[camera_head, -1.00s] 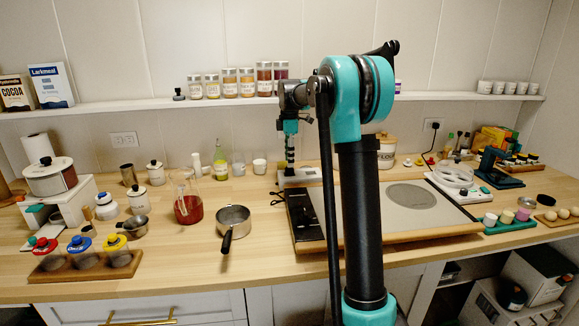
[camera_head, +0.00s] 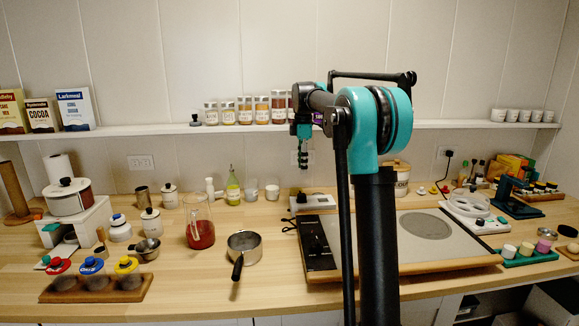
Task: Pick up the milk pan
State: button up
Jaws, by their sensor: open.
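The milk pan (camera_head: 244,254) looks like the small grey pan with a dark inside standing upright on the wooden counter, left of centre. Its black handle (camera_head: 237,268) points toward the front edge. My gripper (camera_head: 303,162) hangs from the arm in front of the back wall, just below the shelf. It is open and empty, above and to the right of the pan, well apart from it. Its fingers look small and dark. A smaller metal pan (camera_head: 147,251) stands farther left.
A glass jug with red liquid (camera_head: 201,234) stands left of the pan. A hob-like board (camera_head: 400,258) lies right of it. A rack with coloured-lid jars (camera_head: 97,285) sits at front left. Counter before the pan is clear. The shelf (camera_head: 160,129) crosses the back wall.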

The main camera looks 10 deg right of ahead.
aim_at(244, 248)
jog(key=k, duration=1)
